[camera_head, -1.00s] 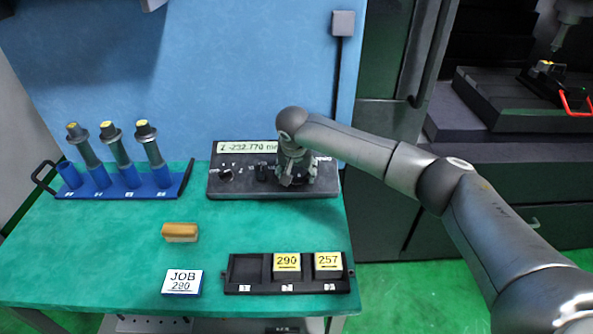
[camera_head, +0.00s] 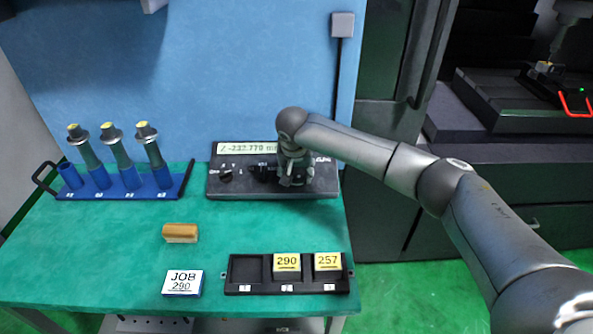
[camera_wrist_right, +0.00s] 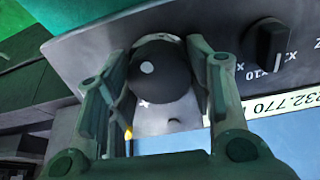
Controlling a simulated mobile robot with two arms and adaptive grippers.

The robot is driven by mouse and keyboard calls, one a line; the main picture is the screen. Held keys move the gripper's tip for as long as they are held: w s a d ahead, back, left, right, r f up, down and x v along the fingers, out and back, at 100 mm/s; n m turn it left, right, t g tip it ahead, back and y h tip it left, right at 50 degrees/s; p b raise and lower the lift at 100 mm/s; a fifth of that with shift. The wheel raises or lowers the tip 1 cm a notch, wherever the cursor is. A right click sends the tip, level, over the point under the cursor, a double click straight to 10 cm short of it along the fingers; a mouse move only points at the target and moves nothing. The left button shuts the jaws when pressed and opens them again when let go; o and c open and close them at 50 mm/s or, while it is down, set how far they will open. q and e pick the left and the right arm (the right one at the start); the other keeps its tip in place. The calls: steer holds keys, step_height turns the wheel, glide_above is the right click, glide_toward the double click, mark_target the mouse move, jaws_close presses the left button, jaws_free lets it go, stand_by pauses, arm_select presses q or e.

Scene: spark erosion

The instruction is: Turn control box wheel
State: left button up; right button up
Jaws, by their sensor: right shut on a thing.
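The control box (camera_head: 225,190) is a dark panel at the back of the green table, with a lit readout (camera_head: 235,148) along its top. My right gripper (camera_head: 293,180) is lowered over the right part of the box and hides the wheel in the head view. In the right wrist view, the wheel (camera_wrist_right: 163,75) is a round black disc with a white dot, on a pale round plate. The gripper's two fingers stand on either side of it, shut on it. A black selector knob (camera_wrist_right: 268,45) stands beside it. My left gripper is not in view.
A blue rack (camera_head: 115,190) with several holders stands at left. A brush-like block (camera_head: 180,232), a JOB 290 card (camera_head: 183,282) and a black tray (camera_head: 245,289) with yellow-topped 290 and 257 blocks lie in front.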

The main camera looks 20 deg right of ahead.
steer(key=shift+s+f, duration=0.15)
steer(key=shift+f, duration=0.1)
